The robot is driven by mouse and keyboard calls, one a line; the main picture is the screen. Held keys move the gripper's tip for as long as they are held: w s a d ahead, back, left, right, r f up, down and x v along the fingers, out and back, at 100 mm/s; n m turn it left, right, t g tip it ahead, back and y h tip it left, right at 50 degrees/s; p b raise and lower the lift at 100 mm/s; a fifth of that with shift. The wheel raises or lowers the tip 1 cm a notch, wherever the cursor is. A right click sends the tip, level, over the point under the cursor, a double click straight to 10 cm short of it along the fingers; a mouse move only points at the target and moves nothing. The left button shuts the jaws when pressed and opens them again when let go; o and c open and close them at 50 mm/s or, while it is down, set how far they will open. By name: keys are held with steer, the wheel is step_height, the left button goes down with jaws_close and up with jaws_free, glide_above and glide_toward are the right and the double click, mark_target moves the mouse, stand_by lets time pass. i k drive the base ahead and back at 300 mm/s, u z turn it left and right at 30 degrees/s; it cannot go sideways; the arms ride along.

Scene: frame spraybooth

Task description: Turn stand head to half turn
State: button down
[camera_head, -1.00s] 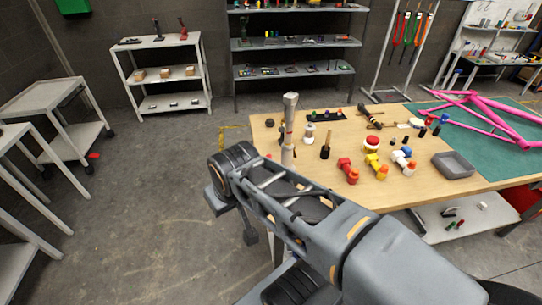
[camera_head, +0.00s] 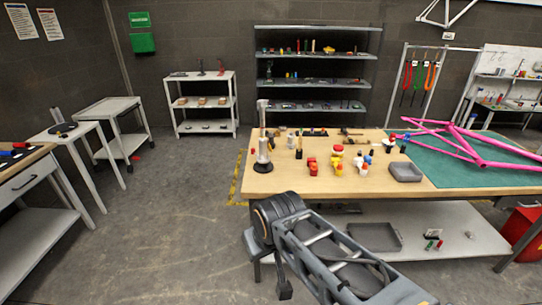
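Shelves (camera_head: 312,82) stand behind. White side tables (camera_head: 78,140) stand at left. The floor between them is clear.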

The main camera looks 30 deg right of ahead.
mark_target(263, 158)
steer(key=z, duration=0.55)
steer(key=i, duration=1.6)
